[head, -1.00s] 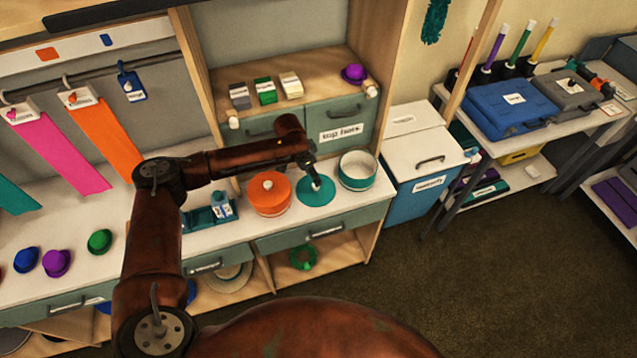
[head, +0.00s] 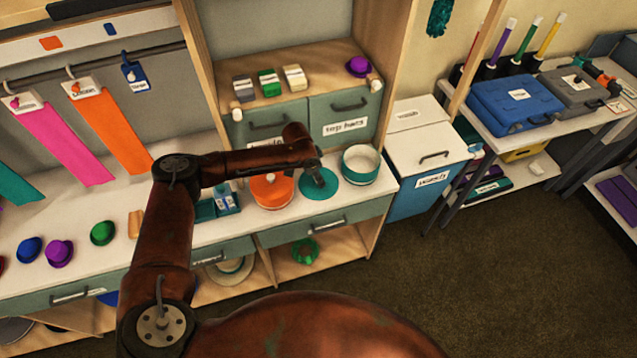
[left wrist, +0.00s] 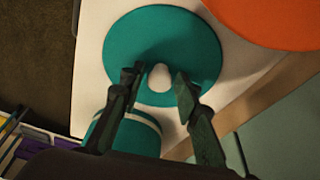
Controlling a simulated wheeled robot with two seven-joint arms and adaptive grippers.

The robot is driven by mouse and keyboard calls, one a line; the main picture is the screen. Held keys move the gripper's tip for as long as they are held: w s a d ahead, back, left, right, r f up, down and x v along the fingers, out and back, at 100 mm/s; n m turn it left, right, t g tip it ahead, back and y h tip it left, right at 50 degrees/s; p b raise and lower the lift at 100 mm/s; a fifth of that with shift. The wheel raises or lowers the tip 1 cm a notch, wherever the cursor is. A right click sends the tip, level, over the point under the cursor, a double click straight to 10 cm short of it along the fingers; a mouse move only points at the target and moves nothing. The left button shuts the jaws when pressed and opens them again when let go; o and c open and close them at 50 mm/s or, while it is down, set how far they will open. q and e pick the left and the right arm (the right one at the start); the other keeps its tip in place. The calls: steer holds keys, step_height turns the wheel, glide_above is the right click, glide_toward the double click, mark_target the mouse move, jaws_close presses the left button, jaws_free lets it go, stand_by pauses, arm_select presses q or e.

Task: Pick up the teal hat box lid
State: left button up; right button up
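The teal hat box lid (head: 313,190) lies flat on the white counter between the orange hat box and the open white-and-teal box. In the left wrist view the lid (left wrist: 130,50) is a teal disc with a white knob (left wrist: 159,77) at its middle. My left gripper (head: 322,182) is right over the lid; in the left wrist view its fingers (left wrist: 160,85) are open, one on each side of the knob. I cannot tell whether they touch it. In the head view the gripper hides the knob. My right gripper is not in view.
The orange hat box (head: 271,190) stands close left of the lid. The open hat box (head: 361,165) stands close right of it. A teal tray with small bottles (head: 222,203) is further left. The counter front has drawers (head: 315,226). A shelf unit rises behind.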

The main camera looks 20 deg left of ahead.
arm_select(q)
steer(key=c, duration=0.7)
